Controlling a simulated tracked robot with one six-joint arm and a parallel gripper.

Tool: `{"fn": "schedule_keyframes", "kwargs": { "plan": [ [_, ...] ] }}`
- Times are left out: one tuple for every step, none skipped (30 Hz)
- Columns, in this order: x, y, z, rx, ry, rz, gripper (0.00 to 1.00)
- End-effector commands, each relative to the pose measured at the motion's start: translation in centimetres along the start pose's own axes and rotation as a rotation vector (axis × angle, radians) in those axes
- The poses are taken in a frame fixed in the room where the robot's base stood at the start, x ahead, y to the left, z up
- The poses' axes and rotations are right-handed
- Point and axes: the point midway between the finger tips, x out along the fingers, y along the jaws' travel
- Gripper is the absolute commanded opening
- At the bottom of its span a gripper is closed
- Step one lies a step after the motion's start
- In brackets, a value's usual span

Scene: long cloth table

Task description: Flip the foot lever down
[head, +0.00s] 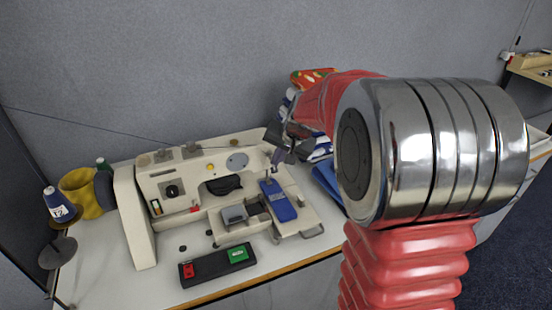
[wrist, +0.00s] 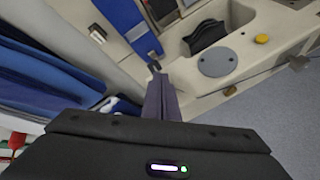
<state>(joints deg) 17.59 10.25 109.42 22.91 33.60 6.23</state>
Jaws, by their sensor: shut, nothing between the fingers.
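A cream sewing machine (head: 150,225) stands on the table, with a blue plate (head: 278,203) on its right part. The blue plate also shows at the top of the wrist view (wrist: 122,18). My gripper (head: 274,168) is shut and empty, just above the upper end of the blue plate. In the wrist view the closed fingertips (wrist: 156,72) point at a small dark piece (wrist: 154,58) by the end of the blue plate. This piece may be the foot lever; I cannot tell its position or whether the fingers touch it.
A black box with red and green buttons (head: 217,266) lies in front of the machine. Blue folded cloth (wrist: 35,75) lies close beside my gripper. A grey wall (head: 180,60) rises behind.

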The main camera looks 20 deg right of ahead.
Motion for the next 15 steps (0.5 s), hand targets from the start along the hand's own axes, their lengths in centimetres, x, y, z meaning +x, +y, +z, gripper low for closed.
{"fn": "schedule_keyframes", "kwargs": {
  "plan": [
    [-0.1, -0.1, -0.1, -0.001, 0.001, -0.001, 0.00],
    [-0.2, -0.2, -0.2, -0.001, 0.001, -0.001, 0.00],
    [-0.4, -0.3, -0.3, -0.001, 0.001, -0.001, 0.00],
    [-0.5, -0.4, -0.3, -0.001, 0.001, -0.001, 0.00],
    [-0.6, -0.4, -0.4, -0.001, 0.001, -0.001, 0.00],
    [-0.7, -0.5, -0.5, -0.001, 0.001, -0.001, 0.00],
    [-0.8, -0.6, -0.6, -0.001, 0.001, -0.001, 0.00],
    [-0.8, -0.7, -0.6, -0.001, 0.001, -0.001, 0.00],
    [-1.0, -0.7, -0.7, -0.001, 0.001, -0.001, 0.00],
    [-1.1, -0.8, -0.8, -0.001, 0.001, -0.001, 0.00],
    [-1.1, -0.8, -0.8, -0.001, 0.001, 0.000, 0.00],
    [-1.3, -0.9, -0.9, -0.001, 0.001, 0.000, 0.00],
    [-1.4, -1.0, -1.0, -0.001, 0.001, 0.000, 0.00],
    [-1.4, -1.1, -1.0, -0.001, 0.001, 0.000, 0.00],
    [-1.6, -1.1, -1.1, -0.001, 0.001, -0.001, 0.00]
  ]
}}
